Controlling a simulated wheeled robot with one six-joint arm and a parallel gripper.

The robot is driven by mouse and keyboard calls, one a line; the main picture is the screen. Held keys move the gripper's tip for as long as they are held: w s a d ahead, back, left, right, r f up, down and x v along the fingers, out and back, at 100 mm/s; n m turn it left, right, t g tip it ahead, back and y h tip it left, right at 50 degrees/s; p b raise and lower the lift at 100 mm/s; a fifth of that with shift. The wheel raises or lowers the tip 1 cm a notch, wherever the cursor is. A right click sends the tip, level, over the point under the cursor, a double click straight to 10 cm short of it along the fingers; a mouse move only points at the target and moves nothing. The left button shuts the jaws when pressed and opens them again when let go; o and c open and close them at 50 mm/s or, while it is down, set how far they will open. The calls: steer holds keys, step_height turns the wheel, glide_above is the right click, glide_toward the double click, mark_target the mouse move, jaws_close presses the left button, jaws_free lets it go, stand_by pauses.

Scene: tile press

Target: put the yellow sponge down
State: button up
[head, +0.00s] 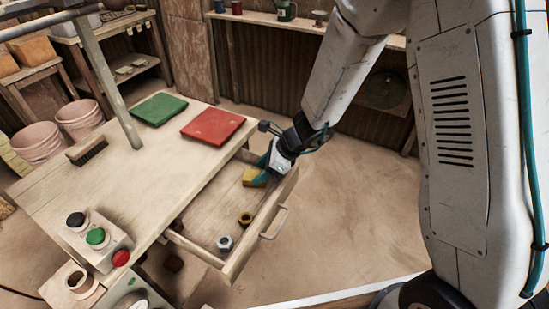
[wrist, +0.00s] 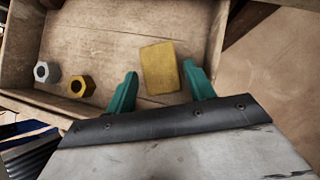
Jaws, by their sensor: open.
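The yellow sponge (wrist: 160,68) lies on the floor of the open wooden drawer (wrist: 110,45) in the wrist view. My gripper (wrist: 160,82) is open, with its teal fingers apart on either side of the sponge's near end.
A silver nut (head: 225,243) and a brass nut (head: 245,219) lie in the drawer's near part. The drawer handle (head: 275,223) sticks out. On the table are a red tile (head: 212,125), a green tile (head: 159,108), a brush (head: 86,149) and a button box (head: 97,240).

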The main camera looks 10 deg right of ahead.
steer(key=s+d+r+n, duration=0.3)
steer(key=s+r+n, duration=0.1)
steer(key=r, duration=0.3)
steer(key=s+d+r+n+g+h, duration=0.1)
steer(key=s+d+r+n, duration=0.25)
steer(key=r, duration=0.25)
steer(key=s+d+r+n, duration=0.2)
steer(key=s+r+n, duration=0.15)
steer(key=r, duration=0.35)
steer(key=s+d+r+n+h, duration=0.3)
steer(key=s+d+n, duration=0.2)
steer(key=s, duration=0.3)
steer(key=s+d+r+n+h, duration=0.3)
steer(key=s+d+r+n, duration=0.1)
steer(key=s+d, duration=0.3)
steer(key=shift+s+n, duration=0.6)
steer(key=shift+s, duration=0.25)
